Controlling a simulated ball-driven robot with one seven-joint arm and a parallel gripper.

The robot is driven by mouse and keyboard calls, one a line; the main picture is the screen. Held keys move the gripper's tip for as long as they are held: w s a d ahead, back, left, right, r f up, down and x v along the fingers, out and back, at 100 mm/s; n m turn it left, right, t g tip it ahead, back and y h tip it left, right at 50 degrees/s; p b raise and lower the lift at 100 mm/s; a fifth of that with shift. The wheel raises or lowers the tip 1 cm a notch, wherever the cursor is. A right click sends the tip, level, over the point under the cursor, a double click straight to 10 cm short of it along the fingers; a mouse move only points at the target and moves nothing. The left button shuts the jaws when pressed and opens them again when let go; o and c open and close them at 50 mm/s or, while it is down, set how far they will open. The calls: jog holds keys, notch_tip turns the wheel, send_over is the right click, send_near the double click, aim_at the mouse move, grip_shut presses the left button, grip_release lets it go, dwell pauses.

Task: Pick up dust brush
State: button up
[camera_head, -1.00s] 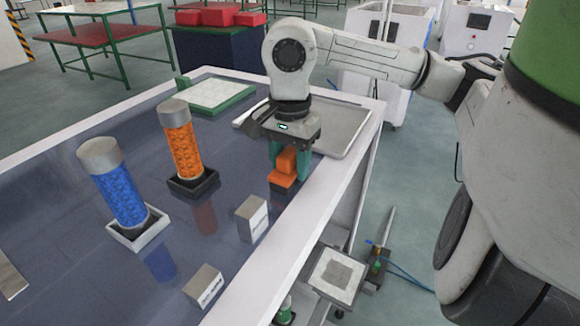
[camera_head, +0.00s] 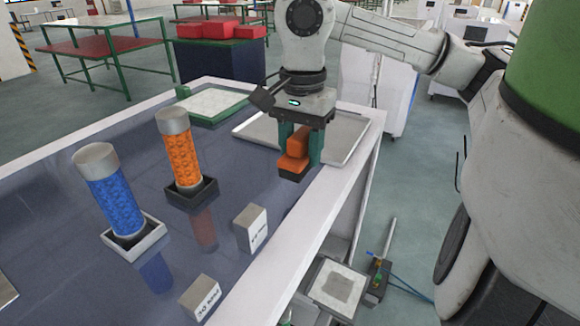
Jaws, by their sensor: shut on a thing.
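The dust brush (camera_head: 293,165) is orange with a dark underside. It is between the green fingers of my gripper (camera_head: 300,145), near the right edge of the table. My gripper is shut on it and points down. The brush appears raised a little above the dark table top. The fingers hide part of its sides.
On the table (camera_head: 70,220) stand a blue cylinder (camera_head: 112,195) and an orange cylinder (camera_head: 179,155) in square holders. Two small labelled blocks (camera_head: 251,228) lie near the front edge. A grey tray (camera_head: 345,140) lies behind my gripper, and a green-framed plate (camera_head: 213,103) is farther back.

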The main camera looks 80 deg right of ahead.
jog(key=s+r+b, duration=0.3)
jog(key=s+r, duration=0.4)
jog(key=s, duration=0.5)
jog(key=shift+a+r, duration=0.3)
jog(key=shift+a, duration=0.05)
jog(key=o, duration=0.5)
jog(key=c, duration=0.3)
